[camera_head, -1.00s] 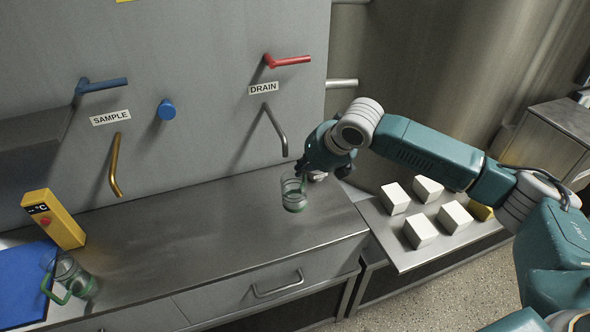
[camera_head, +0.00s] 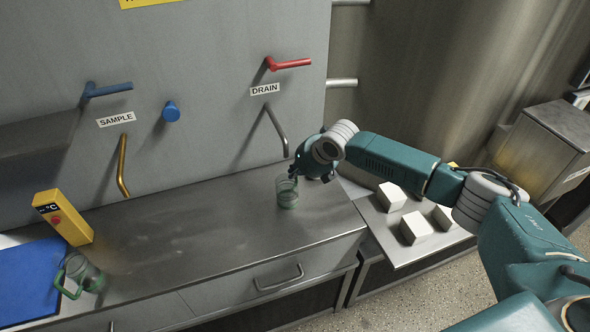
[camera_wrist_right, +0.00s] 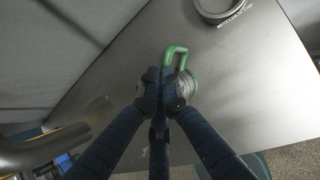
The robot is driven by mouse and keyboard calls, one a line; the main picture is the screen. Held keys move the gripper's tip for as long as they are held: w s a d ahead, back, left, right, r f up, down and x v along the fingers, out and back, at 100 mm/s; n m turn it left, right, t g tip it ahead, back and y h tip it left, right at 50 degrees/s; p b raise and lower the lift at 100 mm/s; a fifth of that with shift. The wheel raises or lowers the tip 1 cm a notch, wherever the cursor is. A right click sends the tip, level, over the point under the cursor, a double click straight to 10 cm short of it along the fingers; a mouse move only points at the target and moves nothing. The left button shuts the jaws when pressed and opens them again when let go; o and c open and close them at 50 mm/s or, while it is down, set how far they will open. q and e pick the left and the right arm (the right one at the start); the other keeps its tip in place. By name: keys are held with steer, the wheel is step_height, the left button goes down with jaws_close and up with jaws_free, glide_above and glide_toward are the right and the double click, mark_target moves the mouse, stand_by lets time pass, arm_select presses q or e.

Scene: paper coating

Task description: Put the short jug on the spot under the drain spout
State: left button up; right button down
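A small clear jug with a green tint (camera_head: 287,194), seemingly the short jug, stands upright at the right part of the steel bench, below the drain spout (camera_head: 277,130) in the head view. I cannot tell whether its base touches the bench. My right gripper (camera_head: 297,174) is at its upper right side. In the right wrist view, my right gripper's fingers (camera_wrist_right: 161,82) are closed at the jug's green handle (camera_wrist_right: 175,54); the jug body (camera_wrist_right: 187,84) is partly hidden behind them. My left gripper is not in view.
A second jug with a green handle (camera_head: 84,273) stands at the left beside a blue mat (camera_head: 25,280) and a yellow thermometer box (camera_head: 63,217). White blocks (camera_head: 415,227) lie on a lower tray at the right. A dark ring (camera_wrist_right: 222,10) shows on the bench. Mid-bench is clear.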

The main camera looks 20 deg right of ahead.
steer(key=c, duration=2)
jaws_free()
steer(key=shift+s, duration=0.1)
steer(key=b+v, duration=0.2)
steer(key=v, duration=1)
